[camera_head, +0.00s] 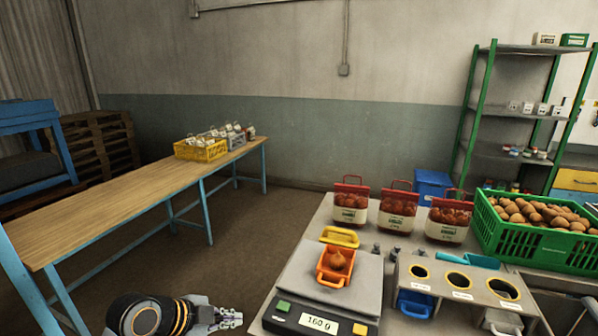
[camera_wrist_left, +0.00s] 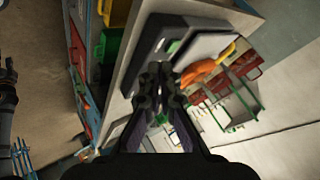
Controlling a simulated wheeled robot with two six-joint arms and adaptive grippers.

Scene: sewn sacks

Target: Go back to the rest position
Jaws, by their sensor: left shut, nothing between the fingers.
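My left gripper (camera_head: 229,319) shows at the bottom of the head view, left of the scale table's front corner. It is shut and holds nothing. In the left wrist view its fingers (camera_wrist_left: 158,84) are together, with the scale and table edge beyond them. The scale (camera_head: 322,283) reads 160 g. My right gripper is not in the head view.
The scale table (camera_head: 308,248) also carries several red-topped sacks (camera_head: 397,211), a green crate (camera_head: 530,245) of onions and a holder with round holes (camera_head: 455,283). A long wooden table (camera_head: 110,208) stands left with a yellow crate (camera_head: 201,151). Bare floor (camera_head: 235,240) lies between the tables.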

